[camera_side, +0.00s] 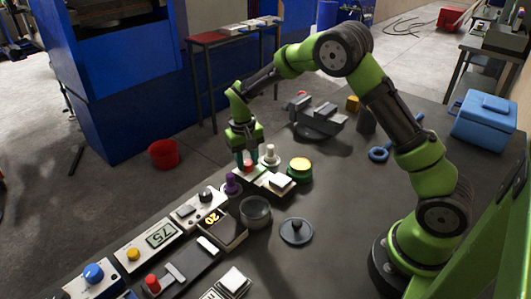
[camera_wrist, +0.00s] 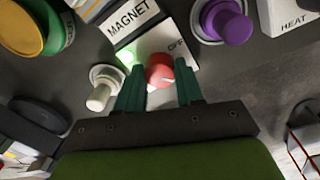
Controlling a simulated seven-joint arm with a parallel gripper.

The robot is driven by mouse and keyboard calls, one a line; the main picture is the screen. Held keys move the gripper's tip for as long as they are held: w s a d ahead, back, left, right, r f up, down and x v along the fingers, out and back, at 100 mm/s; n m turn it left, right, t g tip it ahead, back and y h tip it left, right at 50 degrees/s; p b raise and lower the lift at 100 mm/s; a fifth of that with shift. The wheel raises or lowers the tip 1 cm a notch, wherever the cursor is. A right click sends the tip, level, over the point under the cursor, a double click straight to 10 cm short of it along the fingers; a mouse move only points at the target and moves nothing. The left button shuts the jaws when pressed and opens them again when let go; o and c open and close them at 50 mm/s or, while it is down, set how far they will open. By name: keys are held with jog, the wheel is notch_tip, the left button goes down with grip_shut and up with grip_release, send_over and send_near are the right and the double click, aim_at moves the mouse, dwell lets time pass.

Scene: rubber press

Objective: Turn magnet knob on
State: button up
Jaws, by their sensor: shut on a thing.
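The red magnet knob (camera_wrist: 160,70) sits on a white panel marked MAGNET (camera_wrist: 127,20), with OFF printed to its upper right. A white mark on the knob points to the lower right in the wrist view. A green glow (camera_wrist: 131,58) shows on the panel left of the knob. My gripper (camera_wrist: 160,86) has its two green fingers on either side of the knob and is shut on it. In the side view the gripper (camera_side: 246,160) points straight down at the panel, and the red knob (camera_side: 248,166) shows between the fingers.
A purple knob (camera_wrist: 225,22) stands to the right and a cream knob (camera_wrist: 102,86) to the left in the wrist view. A yellow-topped green button (camera_side: 300,168), a round metal dish (camera_side: 256,212) and a black-knobbed disc (camera_side: 297,232) stand nearby. The table's right middle is clear.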

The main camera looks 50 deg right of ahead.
jog(key=shift+m, duration=1.1)
jog(key=o, duration=1)
jog(key=shift+o, duration=0.2)
notch_tip(320, 180, up, 17)
jog(key=shift+w+a, duration=0.3)
jog(key=shift+a, duration=0.1)
